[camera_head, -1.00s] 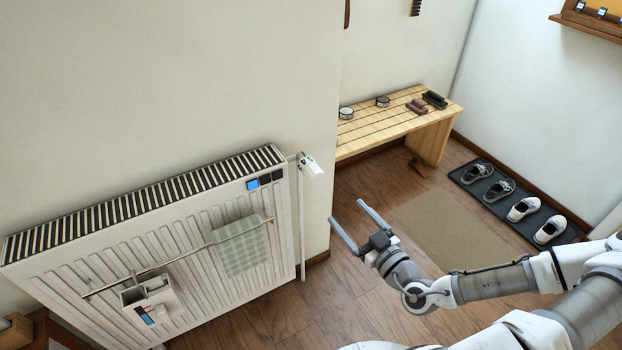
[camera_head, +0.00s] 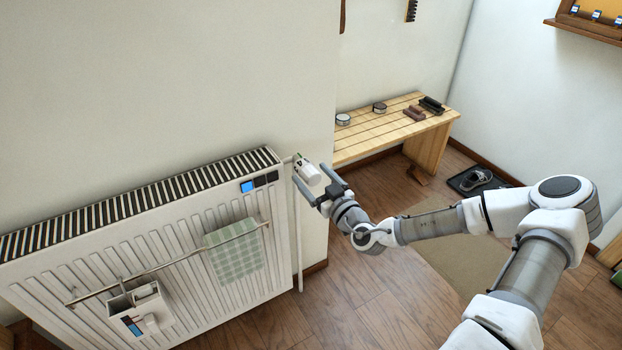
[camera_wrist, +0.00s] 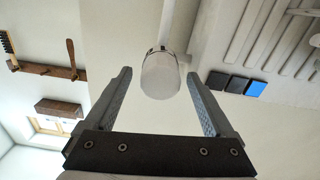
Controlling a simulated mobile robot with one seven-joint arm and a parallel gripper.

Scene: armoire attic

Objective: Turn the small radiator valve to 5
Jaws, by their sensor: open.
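The small radiator valve (camera_head: 307,172) is a white knob at the top right corner of the white radiator (camera_head: 190,260), above a vertical pipe. In the wrist view the valve (camera_wrist: 160,76) is a rounded white cylinder with a metal collar at its base. My gripper (camera_head: 318,180) is at the valve, with its two fingers spread. In the wrist view my gripper (camera_wrist: 160,92) is open, with one finger on each side of the knob and gaps between. The knob's tip reaches about the level of the fingertips. No numbers on the knob are readable.
A checked cloth (camera_head: 236,250) and a white caddy (camera_head: 142,312) hang from the rail on the radiator front. Three small panels (camera_head: 259,181), one lit blue, sit at the radiator's top right. A wooden bench (camera_head: 393,133) stands behind. Floor between is clear.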

